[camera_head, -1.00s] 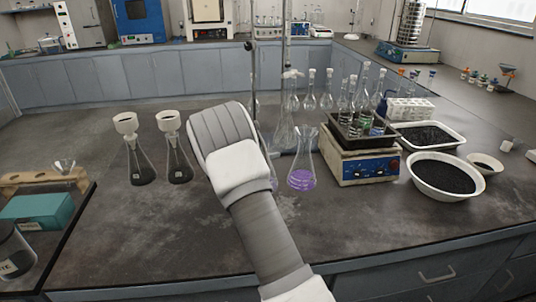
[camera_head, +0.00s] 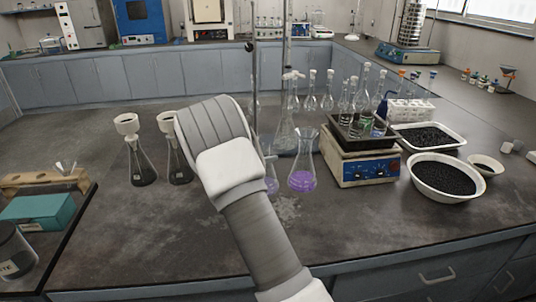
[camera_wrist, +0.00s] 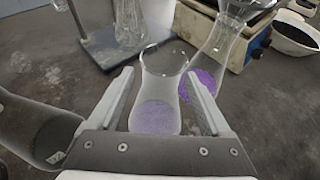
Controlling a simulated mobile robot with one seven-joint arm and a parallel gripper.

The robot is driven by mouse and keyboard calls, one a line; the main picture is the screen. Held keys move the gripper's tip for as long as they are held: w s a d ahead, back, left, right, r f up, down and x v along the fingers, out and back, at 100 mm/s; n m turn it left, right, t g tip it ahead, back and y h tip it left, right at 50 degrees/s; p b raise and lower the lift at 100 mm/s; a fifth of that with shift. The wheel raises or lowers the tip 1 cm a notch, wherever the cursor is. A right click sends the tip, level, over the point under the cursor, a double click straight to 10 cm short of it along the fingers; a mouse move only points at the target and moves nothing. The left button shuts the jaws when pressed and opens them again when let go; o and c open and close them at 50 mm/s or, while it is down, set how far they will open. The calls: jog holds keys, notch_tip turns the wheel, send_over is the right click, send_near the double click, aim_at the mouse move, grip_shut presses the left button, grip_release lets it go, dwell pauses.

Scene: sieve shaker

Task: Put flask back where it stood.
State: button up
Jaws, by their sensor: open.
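A clear flask with purple liquid (camera_wrist: 155,112) is between the fingers of my open gripper (camera_wrist: 159,75) in the wrist view. The fingers lie on either side of it, and a grip on it does not show. In the head view the same flask shows only as a sliver (camera_head: 271,178) beside my arm, on the bench. A second flask with purple liquid (camera_head: 302,174) stands upright just right of it; it also shows in the wrist view (camera_wrist: 215,55). My fingers are hidden behind my arm in the head view.
Two flasks with dark contents and white funnels stand to the left (camera_head: 139,160); one (camera_head: 178,165) is partly behind my arm. A shaker with a blue panel (camera_head: 362,170) and a white bowl of black grains (camera_head: 446,180) are to the right. The bench front is clear.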

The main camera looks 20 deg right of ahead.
jog(key=v, duration=0.8)
jog(key=s+r+m+g+y, duration=0.1)
jog(key=s+r+m+y, duration=0.1)
jog(key=s+r+m, duration=0.3)
jog(key=s+r+m+g+y, duration=0.15)
jog(key=s+m, duration=0.25)
jog(key=s, duration=0.4)
jog(key=s+r+m+g+y, duration=0.1)
jog(key=s+r+m+y, duration=0.1)
jog(key=s+r+m, duration=0.3)
jog(key=s+a+m+t+y, duration=0.1)
jog(key=s+a+m+y, duration=0.1)
jog(key=s, duration=0.5)
jog(key=s+a+m+y, duration=0.2)
jog(key=s+a+m, duration=0.2)
jog(key=s+a, duration=0.1)
jog(key=s+a+r+m+t+y, duration=0.1)
jog(key=s+a+m+y, duration=0.1)
jog(key=s, duration=0.6)
jog(key=shift+s+a+m+t, duration=0.35)
jog(key=shift+a+m, duration=0.55)
jog(key=shift+a, duration=0.3)
jog(key=shift+r+p, duration=0.15)
jog(key=shift+p, duration=0.15)
notch_tip(320, 180, up, 7)
jog(key=p, duration=0.6)
jog(key=shift+p, duration=0.35)
jog(key=shift+w, duration=0.1)
